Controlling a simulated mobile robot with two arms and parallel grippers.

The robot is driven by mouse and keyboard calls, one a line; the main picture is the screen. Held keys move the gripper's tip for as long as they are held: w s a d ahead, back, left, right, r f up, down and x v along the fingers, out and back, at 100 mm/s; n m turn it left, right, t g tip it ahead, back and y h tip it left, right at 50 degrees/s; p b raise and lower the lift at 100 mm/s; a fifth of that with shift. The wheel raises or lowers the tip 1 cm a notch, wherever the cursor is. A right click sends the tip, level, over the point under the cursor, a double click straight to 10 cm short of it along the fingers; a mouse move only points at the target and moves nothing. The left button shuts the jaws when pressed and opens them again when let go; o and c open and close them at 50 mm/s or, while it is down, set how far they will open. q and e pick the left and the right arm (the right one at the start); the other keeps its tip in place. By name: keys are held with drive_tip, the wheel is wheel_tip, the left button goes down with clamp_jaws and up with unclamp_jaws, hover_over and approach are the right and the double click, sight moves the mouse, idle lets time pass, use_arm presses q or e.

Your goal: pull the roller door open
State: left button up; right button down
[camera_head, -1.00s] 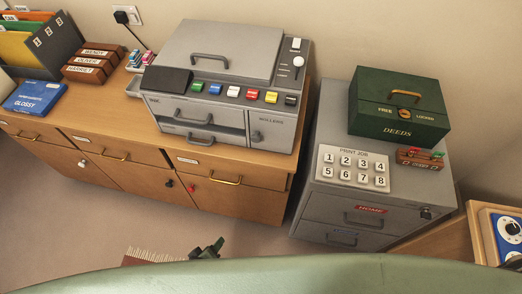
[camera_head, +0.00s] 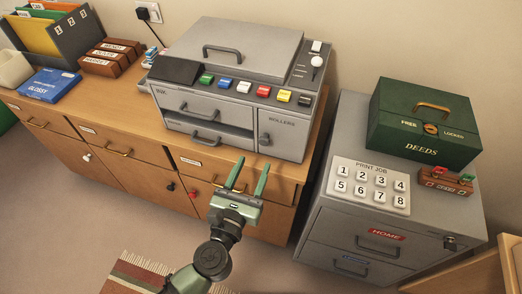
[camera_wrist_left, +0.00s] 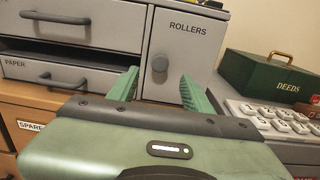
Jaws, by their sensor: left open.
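The roller door (camera_head: 284,134) is a grey panel marked ROLLERS at the right front of the grey printer (camera_head: 250,45). The door (camera_wrist_left: 190,42) looks closed there too. My right gripper is not in view.
The printer stands on a wooden cabinet (camera_head: 205,175) with drawers. Its paper drawer handle (camera_wrist_left: 52,80) is left of the fingers. A grey filing cabinet (camera_head: 330,225) stands to the right with a numbered keypad (camera_head: 372,184) and green deeds box (camera_head: 425,120). Floor between is clear.

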sight(263, 143)
use_arm(q)
drive_tip(key=p+x, duration=0.1)
drive_tip(key=x, duration=0.6)
clamp_jaws()
idle(1.3)
